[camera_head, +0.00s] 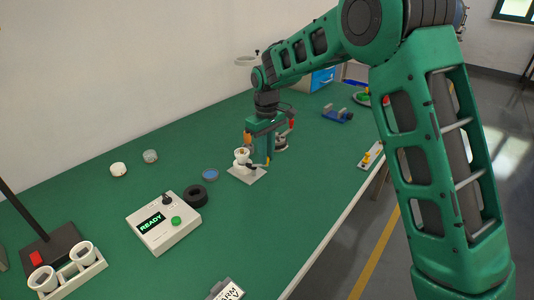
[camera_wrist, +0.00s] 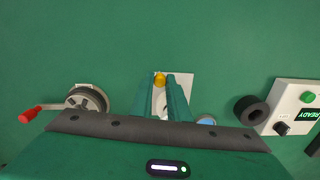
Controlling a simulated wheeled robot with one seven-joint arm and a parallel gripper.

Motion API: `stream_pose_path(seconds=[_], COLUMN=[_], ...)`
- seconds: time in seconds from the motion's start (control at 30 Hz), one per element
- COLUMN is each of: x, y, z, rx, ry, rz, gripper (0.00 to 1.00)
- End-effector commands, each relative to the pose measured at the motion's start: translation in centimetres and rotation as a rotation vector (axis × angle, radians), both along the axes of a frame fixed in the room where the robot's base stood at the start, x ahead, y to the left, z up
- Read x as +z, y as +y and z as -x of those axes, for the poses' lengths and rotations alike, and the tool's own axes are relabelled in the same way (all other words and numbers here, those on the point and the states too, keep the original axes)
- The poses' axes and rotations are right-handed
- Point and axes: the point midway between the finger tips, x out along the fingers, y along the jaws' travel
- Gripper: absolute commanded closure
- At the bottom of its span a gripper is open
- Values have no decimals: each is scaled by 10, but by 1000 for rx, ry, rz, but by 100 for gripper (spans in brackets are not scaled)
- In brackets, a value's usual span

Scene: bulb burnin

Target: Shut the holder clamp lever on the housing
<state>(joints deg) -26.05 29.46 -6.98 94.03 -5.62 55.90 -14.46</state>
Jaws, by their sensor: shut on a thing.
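The white housing (camera_head: 241,156) stands upright on a pale square base plate (camera_head: 246,176) near the middle of the table. The clamp lever's yellow knob (camera_wrist: 160,79) shows between my fingertips in the wrist view. My gripper (camera_head: 263,161) points down just right of the housing and is shut on the lever's knob end. In the wrist view my gripper (camera_wrist: 162,86) covers much of the base plate (camera_wrist: 187,82), and the housing is only partly visible between the fingers. The lever's exact angle is too small to tell.
A READY control box (camera_head: 165,222), a black ring (camera_head: 195,196) and a blue disc (camera_head: 210,175) lie left of the base plate. A reel with a red handle (camera_wrist: 88,99) is close on the other side.

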Motion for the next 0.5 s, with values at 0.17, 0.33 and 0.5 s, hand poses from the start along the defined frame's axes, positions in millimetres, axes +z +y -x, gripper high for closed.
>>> stream_pose_path(seconds=[0.17,0.33,0.5], x=[1,1,1], y=[1,3,3], z=[3,6,7], rx=[-91,-143,-166], ry=[-2,-3,-3], rz=[-2,-2,-2], gripper=[100,100,100])
